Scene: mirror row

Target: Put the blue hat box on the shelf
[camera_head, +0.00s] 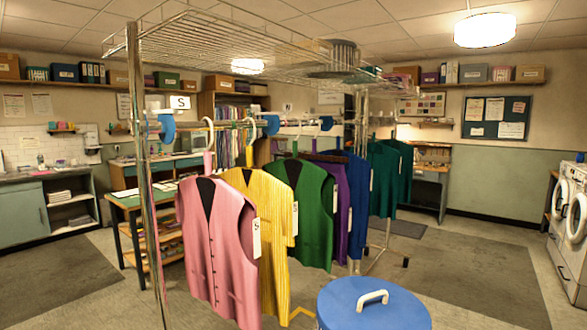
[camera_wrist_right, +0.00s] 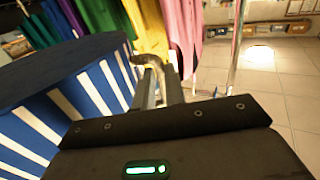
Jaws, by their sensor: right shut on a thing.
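The blue hat box (camera_head: 360,308) shows its round blue lid with a white handle on top, at the bottom of the head view, in front of the garments. In the right wrist view, which appears upside down, its blue side with white stripes (camera_wrist_right: 95,95) fills the left. My right gripper (camera_wrist_right: 160,82) is shut at the hat box's edge, by a curved tan piece that looks like a side handle; the exact grip is partly hidden. The wire shelf (camera_head: 215,38) forms the top of the metal rack, above the garments. My left gripper is not in view.
Pink (camera_head: 225,245), yellow, green, purple and blue garments hang from the rack's rail. A chrome post (camera_head: 143,170) stands at the rack's left front. A dark round shape (camera_head: 335,58) shows through the shelf wires. White machines (camera_head: 570,225) stand far right; floor between is open.

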